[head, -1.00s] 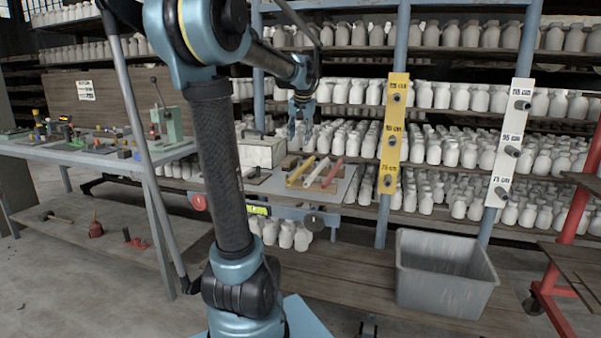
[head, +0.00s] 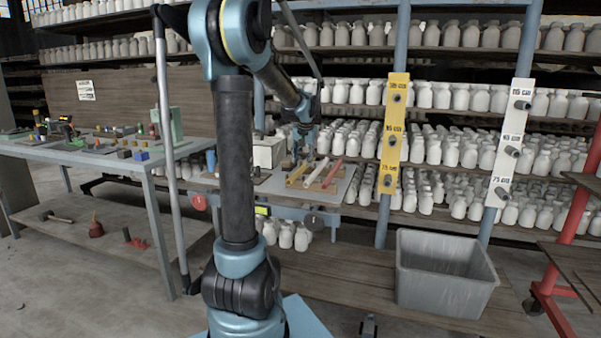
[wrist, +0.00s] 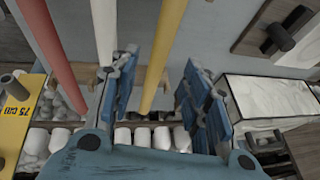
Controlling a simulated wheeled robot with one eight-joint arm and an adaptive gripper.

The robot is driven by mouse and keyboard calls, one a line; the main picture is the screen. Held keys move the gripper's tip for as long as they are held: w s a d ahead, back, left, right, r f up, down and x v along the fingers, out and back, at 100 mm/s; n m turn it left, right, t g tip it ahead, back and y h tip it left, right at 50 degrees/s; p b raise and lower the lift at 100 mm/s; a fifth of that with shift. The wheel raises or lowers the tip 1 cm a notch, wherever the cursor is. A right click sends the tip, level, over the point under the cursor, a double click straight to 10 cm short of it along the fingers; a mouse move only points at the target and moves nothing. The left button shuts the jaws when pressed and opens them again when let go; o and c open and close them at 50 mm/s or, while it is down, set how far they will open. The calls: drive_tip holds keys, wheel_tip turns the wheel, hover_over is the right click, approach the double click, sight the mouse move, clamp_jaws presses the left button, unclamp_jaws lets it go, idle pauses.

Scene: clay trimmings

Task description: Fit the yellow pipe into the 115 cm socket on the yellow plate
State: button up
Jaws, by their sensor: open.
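The yellow pipe (head: 297,173) lies on a wooden rack on the grey bench, beside a white pipe (head: 314,171) and a red pipe (head: 333,173). My gripper (head: 302,140) is above the far end of the pipes. In the wrist view, the open fingers of my gripper (wrist: 158,78) stand on either side of the yellow pipe (wrist: 164,50), with visible gaps. Contact is not seen. The yellow plate (head: 391,140) is fixed upright on a blue post. It carries three dark sockets; the top one (head: 397,98) has a blurred label, apparently 115 cm.
A white plate (head: 507,150) with similar sockets hangs further right. A pale box (wrist: 265,100) stands on the bench right of my fingers in the wrist view. A grey bin (head: 440,285) stands below the plates. Shelves of white bottles fill the back.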

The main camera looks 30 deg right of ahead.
sight(303, 167)
drive_tip(key=shift+x, duration=2.7)
drive_tip(key=shift+w+d+r, duration=0.1)
drive_tip(key=shift+d+r, duration=0.05)
drive_tip(key=shift+d, duration=0.05)
clamp_jaws()
